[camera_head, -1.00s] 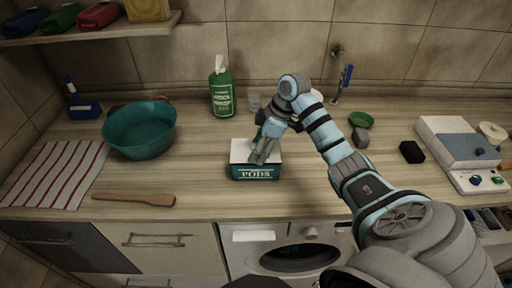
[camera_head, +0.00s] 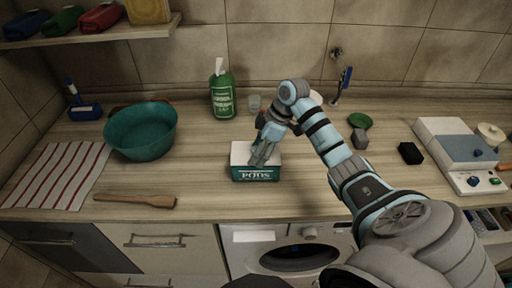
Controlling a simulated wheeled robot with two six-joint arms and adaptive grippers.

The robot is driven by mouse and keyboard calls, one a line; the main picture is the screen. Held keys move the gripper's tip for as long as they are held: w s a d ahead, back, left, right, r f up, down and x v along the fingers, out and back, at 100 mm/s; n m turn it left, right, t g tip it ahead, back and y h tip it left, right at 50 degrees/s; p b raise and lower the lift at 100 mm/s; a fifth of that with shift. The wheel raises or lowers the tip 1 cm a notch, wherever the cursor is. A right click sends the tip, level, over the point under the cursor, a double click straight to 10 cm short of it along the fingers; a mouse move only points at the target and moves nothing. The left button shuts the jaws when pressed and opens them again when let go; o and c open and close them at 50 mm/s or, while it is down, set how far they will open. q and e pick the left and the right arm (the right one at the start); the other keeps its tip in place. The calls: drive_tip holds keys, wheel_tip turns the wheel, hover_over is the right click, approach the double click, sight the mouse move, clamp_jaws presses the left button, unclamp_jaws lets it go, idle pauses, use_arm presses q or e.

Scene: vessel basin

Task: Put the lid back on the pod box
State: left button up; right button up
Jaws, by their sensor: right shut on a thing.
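The pod box (camera_head: 256,175) is teal with "PODS" on its front. It stands on the counter near the front edge, in the middle of the view. A white lid (camera_head: 240,152) shows flat at the top of the box; whether it is fully seated I cannot tell. My right gripper (camera_head: 260,156) reaches down from the upper right onto the lid's middle and is shut on it. The fingers and wrist hide part of the lid's right and back. My left gripper is not in view.
A teal basin (camera_head: 141,132) and a wooden spatula (camera_head: 136,200) lie to the left, beside a striped towel (camera_head: 58,174). A green bottle (camera_head: 222,94) stands behind the box. Counter around the box is clear.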

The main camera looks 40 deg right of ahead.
drive_tip(key=o, duration=2)
wheel_tip(320, 180, up, 3)
drive_tip(key=p, duration=0.3)
drive_tip(key=shift+f, duration=0.2)
drive_tip(key=shift+r, duration=2.2)
clamp_jaws()
drive_tip(key=shift+f, duration=0.2)
